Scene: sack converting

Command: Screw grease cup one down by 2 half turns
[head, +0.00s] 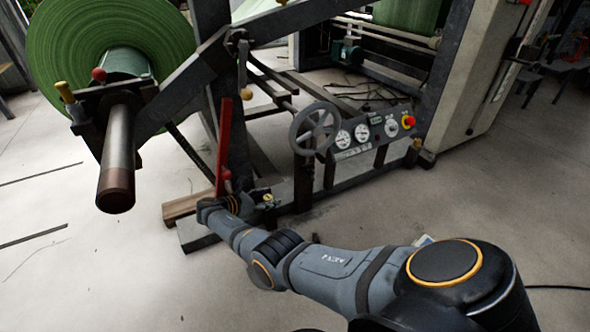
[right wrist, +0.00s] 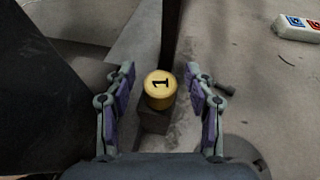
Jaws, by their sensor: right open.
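Grease cup one (right wrist: 160,84) is a yellow round cap marked with a black "1", in the middle of the right wrist view. It sits on top of a dark block (right wrist: 153,120). My right gripper (right wrist: 162,82) is open, with one finger on each side of the cup and a gap on both sides. In the head view the cup shows as a small yellow spot (head: 268,198) beside the end of my right arm. The fingers cannot be made out there. My left gripper is not in view.
A handwheel (head: 314,130) and a gauge panel (head: 372,132) stand just behind the cup. A red lever (head: 224,146) rises left of it. A green roll (head: 95,45) on a steel shaft (head: 117,155) is at upper left. The floor at left is clear.

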